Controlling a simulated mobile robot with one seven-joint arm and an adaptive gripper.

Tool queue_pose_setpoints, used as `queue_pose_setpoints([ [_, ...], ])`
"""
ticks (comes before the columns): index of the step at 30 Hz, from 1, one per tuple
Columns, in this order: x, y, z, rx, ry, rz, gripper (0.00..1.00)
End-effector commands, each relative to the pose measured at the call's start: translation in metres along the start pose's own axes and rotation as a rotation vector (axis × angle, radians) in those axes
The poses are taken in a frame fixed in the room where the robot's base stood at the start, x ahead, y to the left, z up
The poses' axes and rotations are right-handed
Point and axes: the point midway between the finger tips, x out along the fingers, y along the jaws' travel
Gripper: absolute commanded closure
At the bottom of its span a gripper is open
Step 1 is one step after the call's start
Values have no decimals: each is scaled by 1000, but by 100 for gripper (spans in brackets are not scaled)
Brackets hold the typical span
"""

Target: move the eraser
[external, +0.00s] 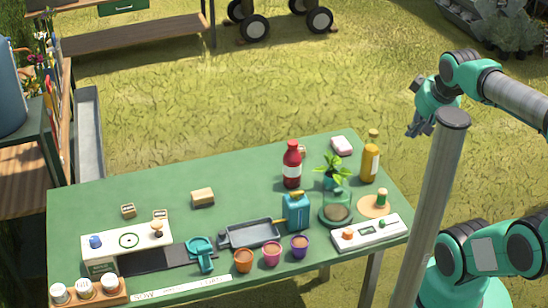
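A small white block with a pinkish side (342,146) lies at the far right edge of the green table; it looks like the eraser. A tan block (203,198) lies left of the table's middle and could be a sponge or another eraser; I cannot tell for sure. My gripper (416,130) hangs in the air to the right of the table, apart from both blocks. It is small here and partly beside a grey post, so its fingers do not show clearly.
A red bottle (292,166), a potted plant (333,168) and a yellow bottle (370,158) stand near the white block. The table's back left is clear.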

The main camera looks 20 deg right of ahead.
Motion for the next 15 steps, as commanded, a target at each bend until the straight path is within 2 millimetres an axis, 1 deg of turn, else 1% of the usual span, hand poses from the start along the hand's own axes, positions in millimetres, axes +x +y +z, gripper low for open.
queue_pose_setpoints([
  [5, -2, -9, -29, -56, -22, -14, 100],
  [10, -1, -23, -67, -132, -46, -32, 100],
  [15, 5, -41, -106, -214, -71, -51, 100],
])
